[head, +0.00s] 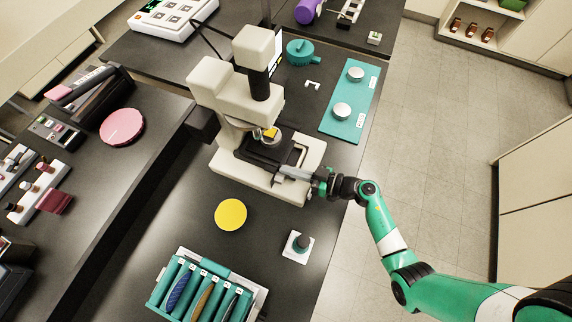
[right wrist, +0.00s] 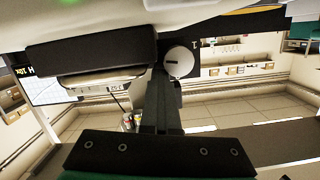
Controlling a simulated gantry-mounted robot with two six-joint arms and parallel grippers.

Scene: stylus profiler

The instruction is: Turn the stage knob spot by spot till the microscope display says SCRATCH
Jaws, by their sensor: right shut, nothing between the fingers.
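The white microscope (head: 222,95) stands on the dark bench with its stage (head: 268,155) facing up. My right gripper (head: 316,182) is at the right side of its base, shut with nothing held. In the right wrist view a round white knob (right wrist: 179,61) with a dark pointer line is just beyond my shut fingers (right wrist: 163,110). A "1" mark is beside it. Contact cannot be told. My left gripper is out of view.
A yellow disc (head: 230,214) and a small white block with a dark knob (head: 298,246) lie in front of the microscope. A teal mat (head: 366,97) with two silver discs is behind right.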

